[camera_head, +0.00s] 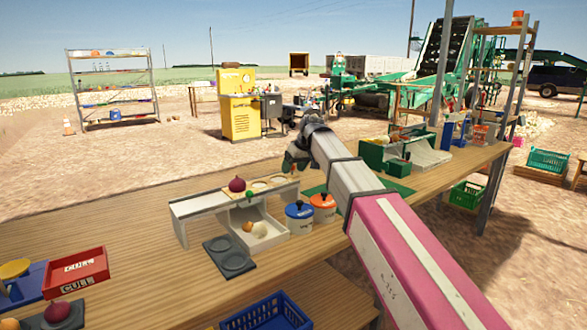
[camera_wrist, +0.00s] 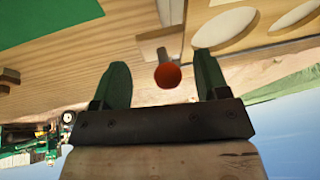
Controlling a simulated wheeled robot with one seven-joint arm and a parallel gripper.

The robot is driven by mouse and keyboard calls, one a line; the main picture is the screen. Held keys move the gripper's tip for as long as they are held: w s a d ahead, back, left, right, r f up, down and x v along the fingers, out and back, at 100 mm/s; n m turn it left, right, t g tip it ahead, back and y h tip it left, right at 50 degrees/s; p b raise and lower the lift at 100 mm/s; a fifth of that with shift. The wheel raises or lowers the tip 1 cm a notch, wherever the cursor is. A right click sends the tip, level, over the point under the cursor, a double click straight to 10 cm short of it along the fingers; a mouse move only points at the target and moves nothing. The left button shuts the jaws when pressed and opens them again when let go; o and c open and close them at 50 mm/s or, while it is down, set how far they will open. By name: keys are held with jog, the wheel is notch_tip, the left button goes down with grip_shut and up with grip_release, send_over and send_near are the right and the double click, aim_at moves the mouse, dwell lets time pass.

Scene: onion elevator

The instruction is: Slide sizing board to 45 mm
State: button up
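The sizing board (camera_head: 268,184) is a pale wooden strip with round holes, lying on top of a white stand (camera_head: 200,204) on the bench. In the wrist view part of the board (camera_wrist: 205,35) shows at the upper right, with two large holes. A red-orange knob (camera_wrist: 167,76) on a grey stem shows there beside the board's edge. My gripper (camera_wrist: 160,63) is open, with one green finger on each side of the knob and a visible gap on both sides. In the head view my wrist is behind the stand, and the fingers are hard to make out.
A red onion (camera_head: 237,184) sits on top of the stand, and pale onions (camera_head: 259,229) lie in the bin below. A blue-lidded pot (camera_head: 299,216) and an orange-lidded pot (camera_head: 323,208) stand to its right. A red CULL crate (camera_head: 76,273) is at left.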

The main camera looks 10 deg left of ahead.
dwell(0.4)
jog(key=shift+r, duration=2.95)
jog(key=shift+d, duration=0.1)
